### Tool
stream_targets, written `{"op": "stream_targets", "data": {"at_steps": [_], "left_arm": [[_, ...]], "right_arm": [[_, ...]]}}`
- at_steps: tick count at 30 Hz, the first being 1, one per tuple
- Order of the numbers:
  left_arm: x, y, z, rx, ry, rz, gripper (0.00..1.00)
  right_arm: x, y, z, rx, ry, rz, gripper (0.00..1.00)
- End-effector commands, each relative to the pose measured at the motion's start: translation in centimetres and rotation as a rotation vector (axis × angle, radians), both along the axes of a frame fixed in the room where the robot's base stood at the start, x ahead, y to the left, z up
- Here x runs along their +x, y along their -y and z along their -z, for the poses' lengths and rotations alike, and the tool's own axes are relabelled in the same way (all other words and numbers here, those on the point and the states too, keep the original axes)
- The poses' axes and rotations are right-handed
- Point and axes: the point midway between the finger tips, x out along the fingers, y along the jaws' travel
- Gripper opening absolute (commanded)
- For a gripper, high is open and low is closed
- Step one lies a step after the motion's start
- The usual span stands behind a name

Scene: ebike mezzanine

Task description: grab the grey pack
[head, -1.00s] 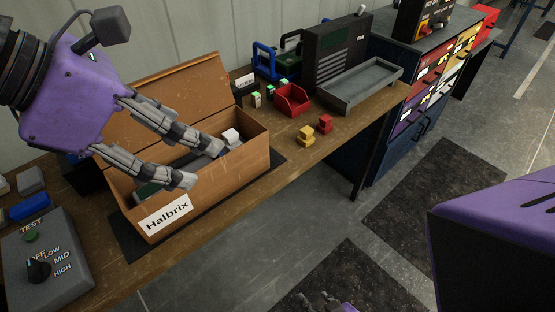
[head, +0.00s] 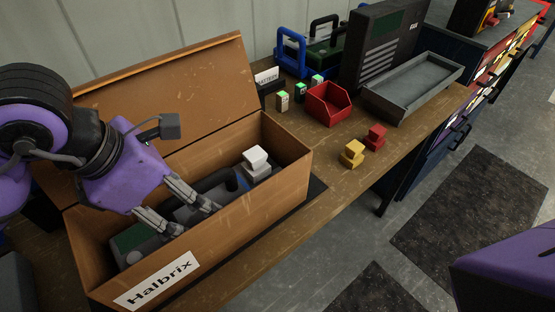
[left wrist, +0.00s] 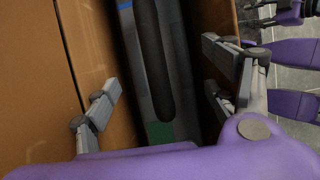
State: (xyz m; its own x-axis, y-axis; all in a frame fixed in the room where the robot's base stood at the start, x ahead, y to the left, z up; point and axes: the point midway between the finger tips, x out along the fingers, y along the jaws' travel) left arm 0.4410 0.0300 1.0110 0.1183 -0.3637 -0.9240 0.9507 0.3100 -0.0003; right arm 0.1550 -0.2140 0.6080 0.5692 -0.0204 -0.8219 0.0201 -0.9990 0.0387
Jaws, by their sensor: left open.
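The grey pack (head: 150,249) lies inside an open cardboard box (head: 284,185) labelled Halbrix. It has a dark handle on top, a green panel at the near left and some blue at the far end. My left gripper (head: 186,215) is open and points down into the box over the pack. In the left wrist view (left wrist: 160,88) its fingers stand apart on either side of the pack (left wrist: 180,65), whose dark handle runs between them. I cannot tell whether they touch it. Part of what looks like my right gripper (left wrist: 268,14) shows at the edge there; its fingertips are unclear.
A white block (head: 255,158) sits at the box's far end. The raised lid (head: 170,95) stands behind. Beyond are a red bin (head: 330,103), yellow block (head: 352,153), red block (head: 375,137) and grey tray (head: 415,85). The bench front strip (head: 270,245) is clear.

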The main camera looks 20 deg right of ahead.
Motion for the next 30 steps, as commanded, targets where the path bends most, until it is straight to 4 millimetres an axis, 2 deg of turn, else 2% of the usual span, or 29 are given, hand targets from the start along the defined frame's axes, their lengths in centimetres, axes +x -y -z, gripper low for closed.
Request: {"op": "stream_targets", "data": {"at_steps": [5,15,24,25,30], "left_arm": [[0.2,0.5,1.2,0.000,0.000,0.000,0.78],[0.7,2.3,5.8,0.000,-0.001,-0.001,0.78],[0.8,2.5,6.3,-0.001,0.002,0.001,0.78],[0.8,2.5,6.3,-0.001,0.002,0.001,0.77],[0.8,2.5,6.3,0.000,0.001,0.001,0.55]], "right_arm": [[0.2,0.0,0.2,0.000,0.001,-0.004,0.40],[-0.1,0.0,0.4,0.000,-0.005,-0.003,0.40],[-0.1,0.0,0.4,0.001,-0.006,-0.004,0.40],[-0.1,0.0,0.4,0.001,-0.006,-0.004,0.40],[-0.1,0.0,0.4,0.001,-0.006,-0.004,0.40]]}}
